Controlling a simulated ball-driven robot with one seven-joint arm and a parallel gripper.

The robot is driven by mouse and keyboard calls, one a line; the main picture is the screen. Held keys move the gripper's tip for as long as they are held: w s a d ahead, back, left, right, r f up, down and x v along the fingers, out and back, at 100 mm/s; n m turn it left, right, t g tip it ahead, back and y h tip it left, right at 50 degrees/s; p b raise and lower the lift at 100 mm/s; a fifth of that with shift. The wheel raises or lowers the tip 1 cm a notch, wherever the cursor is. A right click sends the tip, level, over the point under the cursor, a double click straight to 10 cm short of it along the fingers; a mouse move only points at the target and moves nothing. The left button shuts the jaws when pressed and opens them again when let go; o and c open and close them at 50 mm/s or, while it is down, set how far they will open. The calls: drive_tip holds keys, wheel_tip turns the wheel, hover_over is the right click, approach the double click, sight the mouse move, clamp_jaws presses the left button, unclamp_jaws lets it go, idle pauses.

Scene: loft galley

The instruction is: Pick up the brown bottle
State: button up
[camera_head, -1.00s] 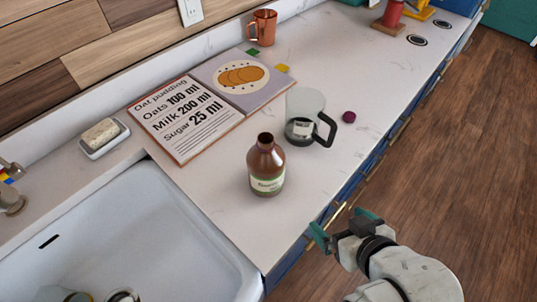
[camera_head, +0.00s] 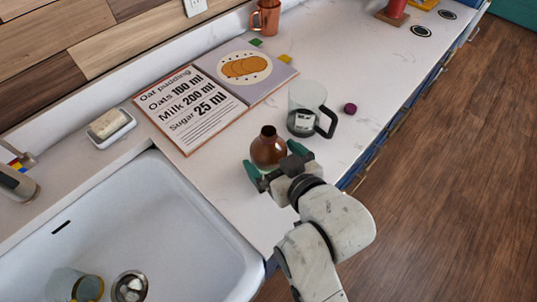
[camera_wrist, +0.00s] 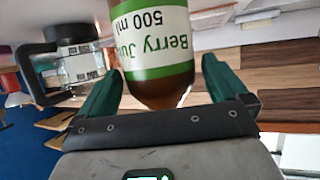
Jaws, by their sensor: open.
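The brown bottle (camera_head: 267,147) stands upright on the white counter, its lower part hidden behind my gripper in the head view. In the wrist view the bottle (camera_wrist: 150,45) appears upside down, with a white and green label reading "Berry Ju..." and "500 ml". My gripper (camera_head: 273,167) is open at the near side of the bottle. In the wrist view its two green fingers (camera_wrist: 160,88) lie on either side of the bottle's lower image, with a visible gap at the right finger. Whether the left finger touches the bottle I cannot tell.
A glass jug with a black handle (camera_head: 309,112) stands close behind the bottle to the right, near a purple ball (camera_head: 350,107). An open recipe book (camera_head: 196,108) lies behind the bottle. A white sink (camera_head: 130,225) is at the left. A copper mug (camera_head: 267,18) stands further back.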

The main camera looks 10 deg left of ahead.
drive_tip(key=shift+x, duration=1.4)
drive_tip(key=shift+c, duration=0.2)
drive_tip(key=c, duration=1.4)
drive_tip(key=shift+r, duration=0.15)
drive_tip(key=shift+r, duration=0.1)
